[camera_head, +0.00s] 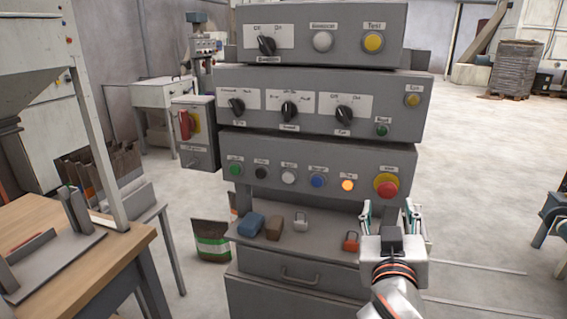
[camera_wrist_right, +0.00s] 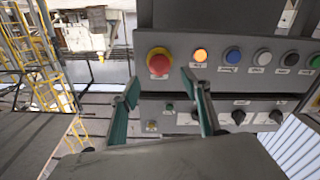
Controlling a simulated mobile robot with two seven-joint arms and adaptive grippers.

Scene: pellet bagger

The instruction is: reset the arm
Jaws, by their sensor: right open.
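My right gripper (camera_head: 388,210) is open and empty. It is in front of the lower right of the grey control panel (camera_head: 330,190), below the red emergency button on its yellow base (camera_head: 386,186). In the right wrist view, which is upside down, the open fingers of the gripper (camera_wrist_right: 160,86) point toward the panel, with the red button (camera_wrist_right: 159,62) between and beyond them. An orange lit button (camera_head: 347,186) is left of the red one. I cannot tell how far the fingertips are from the panel. My left gripper is not in view.
The panel's shelf holds a blue block (camera_head: 251,225), a brown block (camera_head: 274,228), a grey padlock (camera_head: 300,221) and a red padlock (camera_head: 351,241) close to the gripper. A wooden table (camera_head: 100,265) stands at the left. The floor at the right is mostly clear.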

